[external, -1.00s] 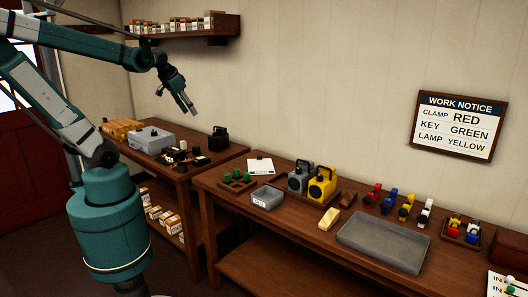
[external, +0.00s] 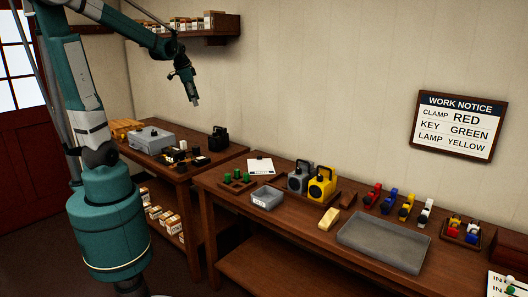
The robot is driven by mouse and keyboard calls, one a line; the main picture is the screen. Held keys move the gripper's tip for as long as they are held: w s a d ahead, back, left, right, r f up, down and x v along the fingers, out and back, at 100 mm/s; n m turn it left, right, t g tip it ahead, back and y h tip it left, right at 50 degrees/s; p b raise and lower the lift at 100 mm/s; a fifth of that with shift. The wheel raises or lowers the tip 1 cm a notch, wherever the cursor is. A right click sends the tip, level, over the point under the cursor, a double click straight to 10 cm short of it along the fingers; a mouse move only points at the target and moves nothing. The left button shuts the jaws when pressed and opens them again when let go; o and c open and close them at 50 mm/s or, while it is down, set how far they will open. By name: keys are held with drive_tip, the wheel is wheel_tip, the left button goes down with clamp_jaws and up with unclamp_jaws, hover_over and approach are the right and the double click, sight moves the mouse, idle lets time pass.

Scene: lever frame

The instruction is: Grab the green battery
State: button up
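Small green cylinders that look like the green batteries (external: 245,178) stand upright in a low wooden tray (external: 236,188) at the left end of the right bench. They are small in the picture, and their details cannot be made out. My gripper (external: 195,102) hangs in the air above the left bench, up and to the left of the green cylinders and well apart from them. It points downward. Nothing shows in it, but its fingers are too small to tell whether they are open or shut.
Next to the tray are a small grey bin (external: 267,198), a white card (external: 260,166), a grey lamp (external: 299,178) and a yellow lamp (external: 321,186). A large grey tray (external: 384,242) lies to the right. A wall shelf (external: 190,33) holds boxes near my arm.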

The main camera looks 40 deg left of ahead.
drive_tip(key=w+a+f+m+g, duration=0.1)
drive_tip(key=w+a+f+m, duration=0.3)
drive_tip(key=a, duration=0.8)
drive_tip(key=w+a+f+m+g, duration=0.1)
drive_tip(key=w+a+f, duration=0.5)
drive_tip(key=a, duration=0.5)
drive_tip(key=a+f+m, duration=0.1)
drive_tip(key=a+f, duration=0.4)
drive_tip(key=a, duration=0.2)
drive_tip(key=a+f+m+g, duration=0.1)
drive_tip(key=a+f+m, duration=0.1)
drive_tip(key=a+f, duration=0.4)
drive_tip(key=a+f+m+g+h+p, duration=0.1)
drive_tip(key=a+f, duration=0.4)
drive_tip(key=a, duration=0.4)
drive_tip(key=shift+s+a+f+m, duration=0.1)
drive_tip(key=shift+a+f+m, duration=0.2)
drive_tip(key=shift+a, duration=0.05)
drive_tip(key=shift+s+a+f, duration=0.1)
drive_tip(key=shift+a+f, duration=0.1)
drive_tip(key=shift+f, duration=0.05)
drive_tip(key=shift+f, duration=1.3)
